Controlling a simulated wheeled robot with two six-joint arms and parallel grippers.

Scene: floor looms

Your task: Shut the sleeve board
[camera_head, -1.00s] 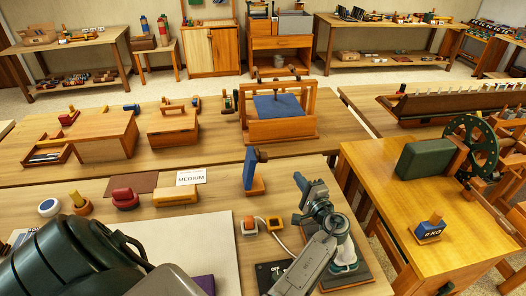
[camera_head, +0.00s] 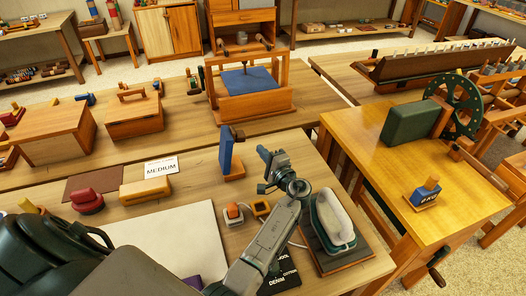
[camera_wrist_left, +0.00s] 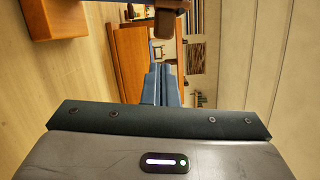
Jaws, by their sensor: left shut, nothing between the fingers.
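I take the sleeve board (camera_head: 227,154) to be the blue leaf standing upright on a small wooden base (camera_head: 234,173) on the near table. A brown knob sits at its top edge. My left gripper (camera_head: 263,153) is shut and empty, just right of the leaf at about knob height, with a gap between them. In the left wrist view its shut fingers (camera_wrist_left: 161,84) point toward the room. My right gripper is not in view.
A yellow box (camera_head: 146,191) and a MEDIUM card (camera_head: 160,168) lie left of the leaf.

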